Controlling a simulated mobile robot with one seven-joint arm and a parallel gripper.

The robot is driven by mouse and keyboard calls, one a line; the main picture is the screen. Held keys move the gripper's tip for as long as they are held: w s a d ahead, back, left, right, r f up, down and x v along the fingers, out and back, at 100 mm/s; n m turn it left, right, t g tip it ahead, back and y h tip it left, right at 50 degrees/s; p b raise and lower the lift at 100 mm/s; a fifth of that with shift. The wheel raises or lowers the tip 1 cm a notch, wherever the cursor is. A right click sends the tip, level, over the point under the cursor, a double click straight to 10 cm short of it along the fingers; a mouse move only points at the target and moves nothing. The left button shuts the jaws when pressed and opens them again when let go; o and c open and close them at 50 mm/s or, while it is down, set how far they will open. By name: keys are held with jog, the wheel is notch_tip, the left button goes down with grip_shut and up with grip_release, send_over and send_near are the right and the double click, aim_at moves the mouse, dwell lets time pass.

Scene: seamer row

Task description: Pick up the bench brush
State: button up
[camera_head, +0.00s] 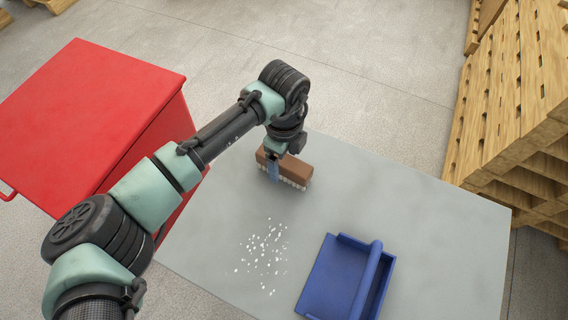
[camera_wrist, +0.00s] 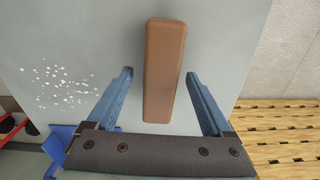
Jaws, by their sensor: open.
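The bench brush (camera_head: 296,169) has a brown block and pale bristles facing down, and lies on the grey table near its far edge. In the wrist view its brown back (camera_wrist: 164,65) runs lengthwise up the middle of the picture. My gripper (camera_head: 272,172) is over the left part of the brush in the head view. In the wrist view my gripper (camera_wrist: 159,76) is open, with one blue finger on each side of the near part of the brush and a gap on both sides. Whether the fingertips are down at the block's height is unclear.
White crumbs (camera_head: 265,246) are scattered on the grey table (camera_head: 420,210). A blue dustpan (camera_head: 335,277) lies at the table's front. A red cabinet (camera_head: 85,100) stands at left, and stacked wooden pallets (camera_head: 510,90) stand at right. The table right of the brush is clear.

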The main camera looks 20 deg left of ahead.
aim_at(284, 159)
jog(key=shift+f, duration=0.4)
jog(key=shift+c, duration=0.3)
grip_shut()
jog(key=shift+r, duration=0.15)
notch_tip(284, 159, up, 10)
jog(key=shift+f, duration=0.1)
